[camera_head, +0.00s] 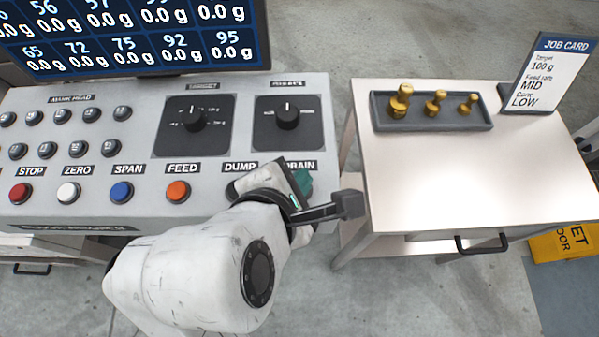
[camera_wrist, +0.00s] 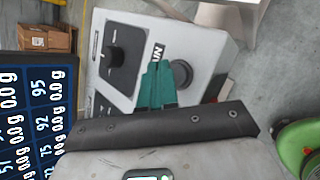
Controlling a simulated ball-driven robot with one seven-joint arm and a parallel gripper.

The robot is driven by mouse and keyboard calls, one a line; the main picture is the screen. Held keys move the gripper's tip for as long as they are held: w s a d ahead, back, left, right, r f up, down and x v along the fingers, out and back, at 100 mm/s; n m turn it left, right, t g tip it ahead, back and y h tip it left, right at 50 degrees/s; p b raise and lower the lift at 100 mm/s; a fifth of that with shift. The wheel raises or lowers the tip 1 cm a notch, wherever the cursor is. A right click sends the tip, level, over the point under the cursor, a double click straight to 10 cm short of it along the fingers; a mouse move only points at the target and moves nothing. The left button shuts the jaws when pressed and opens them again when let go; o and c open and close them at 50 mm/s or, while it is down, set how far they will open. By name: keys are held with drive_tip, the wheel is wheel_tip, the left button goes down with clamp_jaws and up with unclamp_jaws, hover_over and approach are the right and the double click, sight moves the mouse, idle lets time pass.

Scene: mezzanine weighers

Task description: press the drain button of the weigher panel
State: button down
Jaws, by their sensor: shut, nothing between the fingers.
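The weigher panel (camera_head: 225,140) is a light grey console with labelled buttons and two dials. The DRAIN label (camera_head: 301,165) is partly covered by my gripper (camera_head: 303,181), and the drain button below it is hidden in the head view. In the wrist view, the teal fingers of my gripper (camera_wrist: 160,80) are closed together over the panel's edge area (camera_wrist: 205,60). A dark round button (camera_wrist: 182,73) shows right beside the fingertips, near the partly covered label. I cannot tell whether the fingers touch it. My gripper holds nothing.
Red STOP (camera_head: 19,193), white ZERO (camera_head: 69,192), blue SPAN (camera_head: 122,191) and orange FEED (camera_head: 178,191) buttons line the panel's front. A side table (camera_head: 450,190) at right holds a tray (camera_head: 430,127) of brass weights and a job card (camera_head: 549,75). A screen (camera_head: 130,35) stands behind.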

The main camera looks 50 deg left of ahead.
drive_tip(key=shift+f, duration=0.1)
drive_tip(key=shift+f, duration=0.25)
drive_tip(key=shift+f+p, duration=0.3)
drive_tip(key=shift+f, duration=0.15)
idle(0.6)
drive_tip(key=shift+r, duration=0.2)
drive_tip(key=shift+r+p, duration=0.75)
drive_tip(key=shift+p, duration=0.65)
wheel_tip(320, 180, up, 5)
drive_tip(key=p, duration=0.6)
drive_tip(key=shift+p, duration=0.35)
